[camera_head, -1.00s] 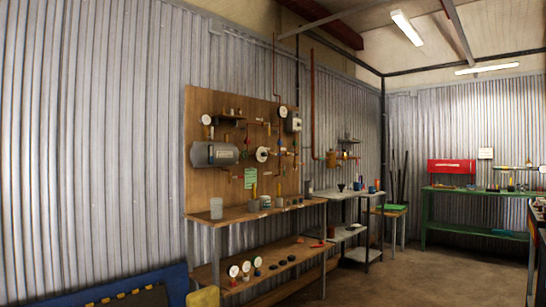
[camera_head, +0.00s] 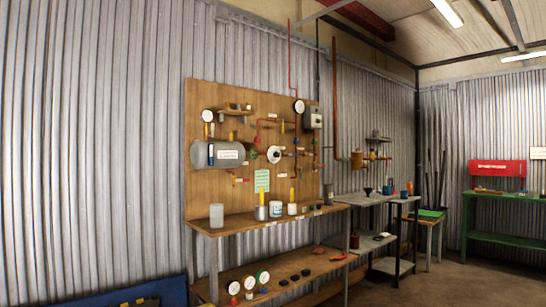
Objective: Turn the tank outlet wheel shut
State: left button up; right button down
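The grey horizontal tank (camera_head: 203,155) with a white label is fixed on the wooden panel (camera_head: 200,100) on the corrugated wall, ahead of me. Small coloured fittings (camera_head: 257,140) sit by its right end, and a short orange-brown pipe piece (camera_head: 236,179) shows below it. The parts are too small to tell which is the outlet wheel or how it is set. Neither gripper is in view.
A wooden bench (camera_head: 235,226) under the panel holds a clear beaker (camera_head: 216,216) and several containers. A grey shelf unit (camera_head: 370,200) and green bench (camera_head: 500,238) stand right. Floor at lower right is clear.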

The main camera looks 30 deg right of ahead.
aim_at(250, 155)
jog(key=i+l, duration=0.1)
jog(key=l, duration=0.3)
jog(key=i+l, duration=0.15)
jog(key=l, duration=0.25)
jog(key=i+l, duration=0.1)
jog(key=l, duration=0.3)
jog(key=i+l, duration=0.15)
jog(key=l, duration=0.25)
jog(key=i+l+z, duration=0.1)
jog(key=l, duration=0.25)
jog(key=i+l, duration=0.15)
jog(key=l, duration=0.25)
jog(key=i+l, duration=0.1)
jog(key=l, duration=0.3)
jog(key=i+l, duration=0.15)
jog(key=l, duration=0.25)
